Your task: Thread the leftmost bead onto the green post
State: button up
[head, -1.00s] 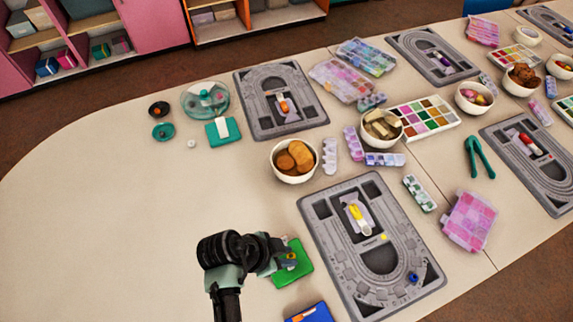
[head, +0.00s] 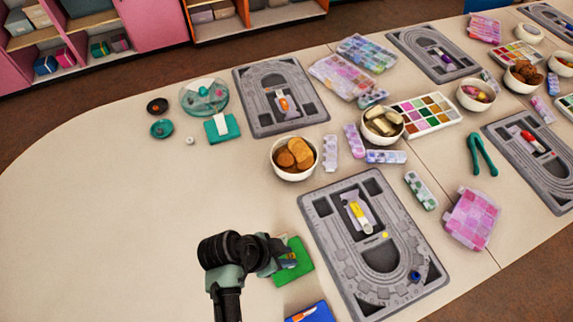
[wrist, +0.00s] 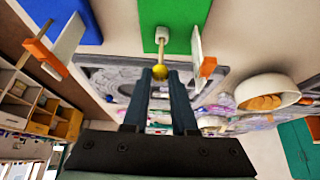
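The green base (head: 293,262) lies left of the near bead board in the head view. In the wrist view the green base (wrist: 185,12) carries a white block with a thin pale post (wrist: 161,50). My gripper (wrist: 161,75) has its fingertips close on both sides of a yellow bead (wrist: 160,72), in line with the post's end. I cannot tell whether the post has entered the bead. In the head view my gripper (head: 280,257) is over the green base and hides the bead and post. Another yellow bead (head: 385,235) and a blue bead (head: 415,276) lie on the near board.
A blue base (head: 311,313) lies just in front of the green one. The near bead board (head: 340,250) is close on the right. Orange-and-white parts (wrist: 204,60) flank the gripper in the wrist view. A bowl (head: 293,174) stands behind. The table's left side is clear.

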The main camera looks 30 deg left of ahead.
jog(key=o, duration=0.5)
jog(key=shift+r, duration=0.1)
jog(key=v, duration=1.2)
jog(key=shift+s+a+r, duration=0.15)
jog(key=shift+r, duration=0.2)
